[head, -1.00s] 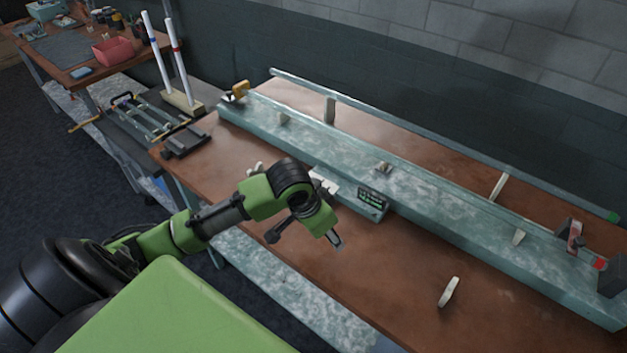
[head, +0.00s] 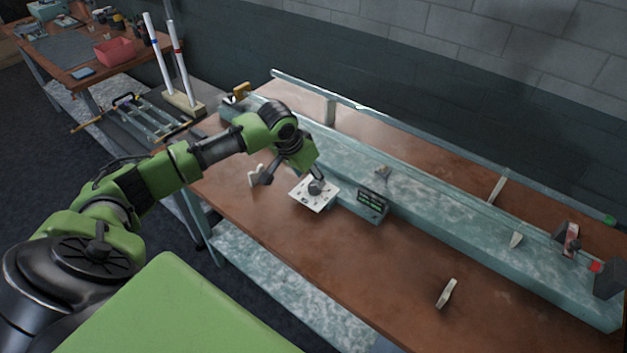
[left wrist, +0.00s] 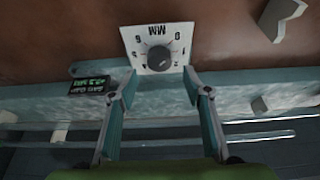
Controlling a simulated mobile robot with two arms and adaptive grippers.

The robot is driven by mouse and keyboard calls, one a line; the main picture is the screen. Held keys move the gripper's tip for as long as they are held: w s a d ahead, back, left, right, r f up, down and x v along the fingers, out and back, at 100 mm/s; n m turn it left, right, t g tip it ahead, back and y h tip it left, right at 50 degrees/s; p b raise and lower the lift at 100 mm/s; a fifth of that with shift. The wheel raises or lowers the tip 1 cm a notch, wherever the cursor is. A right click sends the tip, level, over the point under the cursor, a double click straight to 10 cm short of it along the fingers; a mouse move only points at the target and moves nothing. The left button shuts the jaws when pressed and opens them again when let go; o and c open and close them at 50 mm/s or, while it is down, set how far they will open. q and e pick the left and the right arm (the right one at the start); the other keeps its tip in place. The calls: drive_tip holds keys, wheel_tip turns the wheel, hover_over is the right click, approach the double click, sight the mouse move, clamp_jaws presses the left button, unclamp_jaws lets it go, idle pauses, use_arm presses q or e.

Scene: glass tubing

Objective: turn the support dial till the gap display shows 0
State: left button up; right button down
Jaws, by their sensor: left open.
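The support dial (head: 316,187) is a dark round knob on a white plate with printed numbers, on the bench. In the left wrist view the knob (left wrist: 159,58) shows with "MM" and digits around it; I cannot read its setting surely. The gap display (head: 371,204) is a small dark screen with green text beside the plate; it also shows in the left wrist view (left wrist: 89,85), too small to read. My left gripper (left wrist: 160,73) is open and empty, its fingers spread to either side of the knob, apparently not touching it. My right gripper is not in view.
A long grey-green beam (head: 440,205) runs along the brown bench (head: 370,260), with pale supports and a glass tube behind. A pale wedge (head: 446,293) lies at the front. A rack with two white rods (head: 181,70) stands at the left end. The front bench is mostly clear.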

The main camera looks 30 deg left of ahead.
sight(314, 185)
use_arm(q)
drive_tip(key=shift+p+x, duration=0.35)
drive_tip(key=shift+x, duration=2.3)
drive_tip(key=shift+s, duration=0.1)
drive_tip(key=c, duration=1.1)
